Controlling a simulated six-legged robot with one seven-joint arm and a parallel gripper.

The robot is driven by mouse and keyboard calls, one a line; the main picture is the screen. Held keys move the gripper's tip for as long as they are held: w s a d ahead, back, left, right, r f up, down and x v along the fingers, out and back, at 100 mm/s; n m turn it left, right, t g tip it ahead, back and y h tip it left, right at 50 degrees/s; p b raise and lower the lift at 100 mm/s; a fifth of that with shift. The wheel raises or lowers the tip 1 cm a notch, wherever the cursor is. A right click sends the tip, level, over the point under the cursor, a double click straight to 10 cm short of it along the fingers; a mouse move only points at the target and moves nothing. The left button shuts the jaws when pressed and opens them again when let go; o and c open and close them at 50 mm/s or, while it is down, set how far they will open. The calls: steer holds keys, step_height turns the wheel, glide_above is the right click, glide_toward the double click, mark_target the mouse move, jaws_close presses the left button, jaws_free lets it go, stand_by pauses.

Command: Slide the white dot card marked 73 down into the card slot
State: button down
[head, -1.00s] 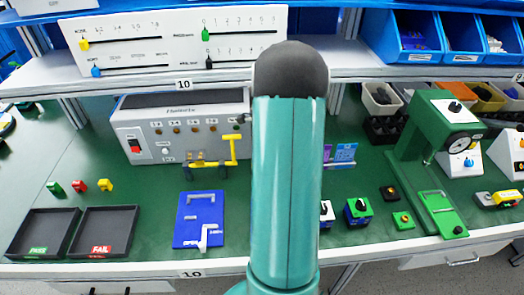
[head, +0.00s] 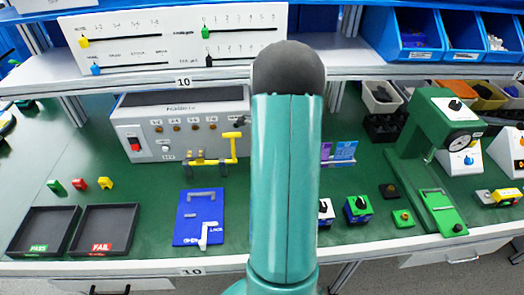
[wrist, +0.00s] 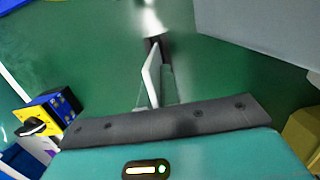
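My gripper (wrist: 156,50) shows in the wrist view, pointing down over the green bench. Its narrow fingers lie close together around a thin, pale upright piece (wrist: 151,75) seen nearly edge-on. I cannot tell whether this is the white card or part of a finger, and no number or dots can be read. In the head view my arm hides the gripper and the middle of the bench. A purple card (head: 326,151) and a blue card (head: 345,151) stand just right of my arm, the purple one partly hidden. I cannot make out the card slot.
A grey control box (head: 180,128) with a yellow bracket (head: 233,150) stands left of my arm. A blue board (head: 199,218) and two black trays (head: 107,208) lie in front. A green press (head: 425,140) and small switch boxes (head: 358,209) stand on the right.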

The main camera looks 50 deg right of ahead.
steer(key=shift+f, duration=0.95)
steer(key=c, duration=1.6)
jaws_free()
steer(key=shift+o, duration=0.2)
steer(key=r, duration=0.4)
steer(key=s+d+r, duration=0.1)
steer(key=r, duration=0.8)
steer(key=shift+s+d+r, duration=0.2)
steer(key=shift+s+r, duration=0.1)
step_height(320, 180, up, 9)
